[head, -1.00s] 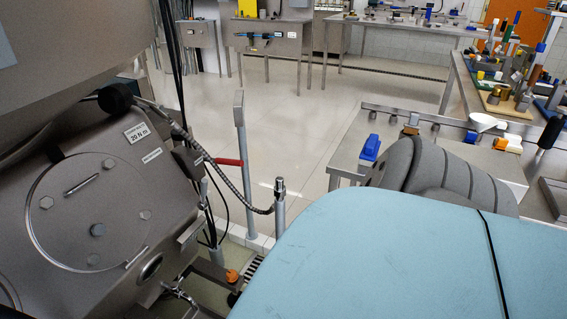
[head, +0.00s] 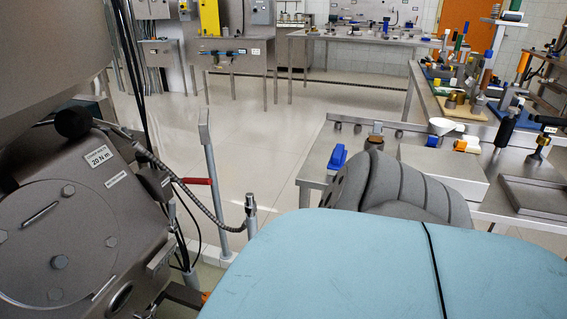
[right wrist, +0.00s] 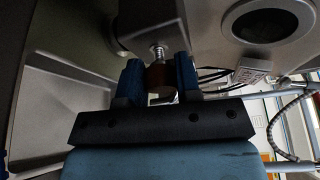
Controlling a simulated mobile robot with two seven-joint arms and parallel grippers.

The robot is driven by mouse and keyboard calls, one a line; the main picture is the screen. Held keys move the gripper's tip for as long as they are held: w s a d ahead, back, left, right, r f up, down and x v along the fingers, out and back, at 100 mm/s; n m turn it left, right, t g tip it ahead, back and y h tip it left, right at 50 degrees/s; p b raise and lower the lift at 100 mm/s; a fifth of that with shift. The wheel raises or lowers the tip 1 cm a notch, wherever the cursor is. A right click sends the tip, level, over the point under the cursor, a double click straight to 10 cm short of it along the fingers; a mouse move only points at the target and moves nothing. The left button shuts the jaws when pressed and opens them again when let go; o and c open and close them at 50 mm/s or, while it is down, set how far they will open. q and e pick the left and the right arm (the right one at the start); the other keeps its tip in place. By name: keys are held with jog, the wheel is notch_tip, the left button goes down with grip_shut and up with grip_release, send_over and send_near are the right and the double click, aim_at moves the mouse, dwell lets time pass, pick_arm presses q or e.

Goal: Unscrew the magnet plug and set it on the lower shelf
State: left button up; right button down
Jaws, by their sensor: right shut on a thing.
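My right gripper (right wrist: 160,76) shows in the right wrist view with two blue fingers, shut on a brownish round plug (right wrist: 160,79). A threaded metal stem (right wrist: 157,53) rises from the plug toward a grey metal block (right wrist: 150,22). I cannot tell whether the thread is still engaged in the block. In the head view, the steel separator housing (head: 135,225) with its round bolted cover (head: 55,235) stands at the left; the plug and both grippers are out of that view. I cannot make out the lower shelf for certain.
A hose (head: 185,185) hangs beside the housing, near a red lever (head: 195,181) and a grey post (head: 212,170). A steel bench (head: 320,160) with a blue part (head: 337,157) and white funnel (head: 441,126) stands at the right.

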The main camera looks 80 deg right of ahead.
jog(key=shift+s+d+f, duration=0.15)
jog(key=shift+s+f, duration=0.1)
jog(key=shift+s, duration=0.15)
jog(key=shift+s+d+f, duration=0.1)
jog(key=shift+s, duration=0.2)
jog(key=s+p, duration=0.2)
jog(key=s, duration=0.2)
jog(key=shift+s+p, duration=0.2)
jog(key=shift+p, duration=0.1)
jog(key=shift+s+a, duration=0.1)
jog(key=shift+a, duration=0.1)
